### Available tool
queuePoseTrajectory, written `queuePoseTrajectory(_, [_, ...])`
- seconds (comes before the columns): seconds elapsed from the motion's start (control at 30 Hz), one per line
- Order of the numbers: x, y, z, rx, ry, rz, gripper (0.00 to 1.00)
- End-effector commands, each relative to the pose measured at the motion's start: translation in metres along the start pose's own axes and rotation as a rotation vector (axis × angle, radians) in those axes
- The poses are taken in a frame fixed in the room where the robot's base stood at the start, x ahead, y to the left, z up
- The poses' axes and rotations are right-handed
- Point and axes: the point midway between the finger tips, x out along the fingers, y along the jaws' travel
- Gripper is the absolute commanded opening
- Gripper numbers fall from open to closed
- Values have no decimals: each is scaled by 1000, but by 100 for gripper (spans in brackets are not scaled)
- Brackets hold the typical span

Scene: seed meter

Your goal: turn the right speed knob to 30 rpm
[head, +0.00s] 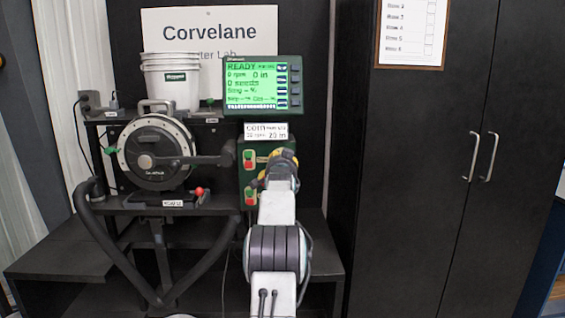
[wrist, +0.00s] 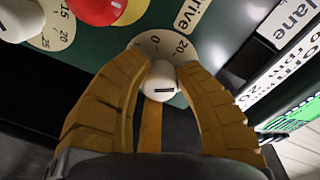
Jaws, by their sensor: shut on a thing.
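In the wrist view a pale round knob (wrist: 161,80) with a short dark mark stands in front of a pale dial plate (wrist: 151,39) showing "0" and "20". The rest of its scale is hidden by the knob and fingers. My gripper (wrist: 162,78) is shut on this knob, one yellow-brown finger on each side. In the head view my gripper (head: 280,165) is at the right side of the green control panel (head: 249,196) and hides the knob. The green display (head: 255,85) reads "READY", "0 rpm" and "0 in".
A red button (wrist: 98,8) and another pale knob (wrist: 18,17) lie at the wrist view's upper left. In the head view a card (head: 266,131) hangs under the display. The seed meter (head: 156,152) stands left; a dark cabinet (head: 440,200) fills the right.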

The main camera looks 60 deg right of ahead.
Motion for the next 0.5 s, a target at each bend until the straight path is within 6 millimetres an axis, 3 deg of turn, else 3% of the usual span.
queuePoseTrajectory(0.03, [0, -1, 2, -1, -3, -1, 0])
queuePoseTrajectory(0.07, [0, -1, 2, -1, -3, -1, 30])
queuePoseTrajectory(0.33, [0, -1, 1, -1, -2, -1, 54])
queuePoseTrajectory(0.5, [0, 0, 1, -1, -1, -1, 55])
